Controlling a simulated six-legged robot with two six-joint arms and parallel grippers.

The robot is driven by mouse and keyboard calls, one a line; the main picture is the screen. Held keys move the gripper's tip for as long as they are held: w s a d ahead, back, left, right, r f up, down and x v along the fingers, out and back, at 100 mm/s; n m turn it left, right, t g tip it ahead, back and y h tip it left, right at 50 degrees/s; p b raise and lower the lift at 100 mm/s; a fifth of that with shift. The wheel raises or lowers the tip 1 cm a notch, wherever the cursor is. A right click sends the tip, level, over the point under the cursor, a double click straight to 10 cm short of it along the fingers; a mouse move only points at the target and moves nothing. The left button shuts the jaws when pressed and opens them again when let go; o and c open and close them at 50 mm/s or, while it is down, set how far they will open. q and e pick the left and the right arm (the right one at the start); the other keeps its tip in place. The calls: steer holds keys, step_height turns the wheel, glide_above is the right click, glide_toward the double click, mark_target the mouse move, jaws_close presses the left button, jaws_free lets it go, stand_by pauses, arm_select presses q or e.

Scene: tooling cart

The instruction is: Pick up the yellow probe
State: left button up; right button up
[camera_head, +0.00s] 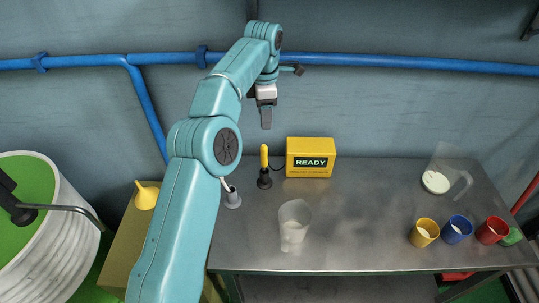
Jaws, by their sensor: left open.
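The yellow probe (264,155) stands upright in a small dark holder (264,179) on the metal table, just left of a yellow box (311,159) with a READY display. My left gripper (266,122) hangs pointing down above the probe, apart from it. It is open and holds nothing that I can see. My teal left arm reaches up from the bottom and hides part of the table's left edge. My right gripper is not in view.
A clear beaker (294,222) stands in front of the probe, and a small grey holder (232,199) is at its left. A clear jug (441,178) and yellow (424,232), blue (457,229) and red (491,230) cups stand at the right. The table's middle right is clear.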

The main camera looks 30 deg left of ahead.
arm_select(q)
steer(key=f, duration=0.1)
steer(key=s+f+b, duration=0.1)
steer(key=f, duration=0.1)
steer(key=shift+a, duration=0.2)
glide_toward(264, 157)
steer(key=shift+w+a+f+b, duration=0.2)
steer(key=shift+w+f+b, duration=0.1)
steer(key=shift+w+f, duration=0.7)
steer(key=f, duration=0.3)
steer(key=shift+s+a, duration=0.35)
steer(key=shift+s+f, duration=0.2)
steer(key=shift+f, duration=0.05)
steer(key=shift+d+f, duration=0.15)
steer(key=shift+f, duration=0.05)
steer(key=f+p, duration=0.1)
steer(key=f, duration=0.4)
steer(key=shift+s+f, duration=0.1)
steer(key=shift+s, duration=0.1)
steer(key=shift+w+d+f, duration=0.1)
steer(key=shift+w, duration=0.15)
steer(key=shift+s, duration=0.2)
jaws_close()
steer(key=shift+w, duration=0.15)
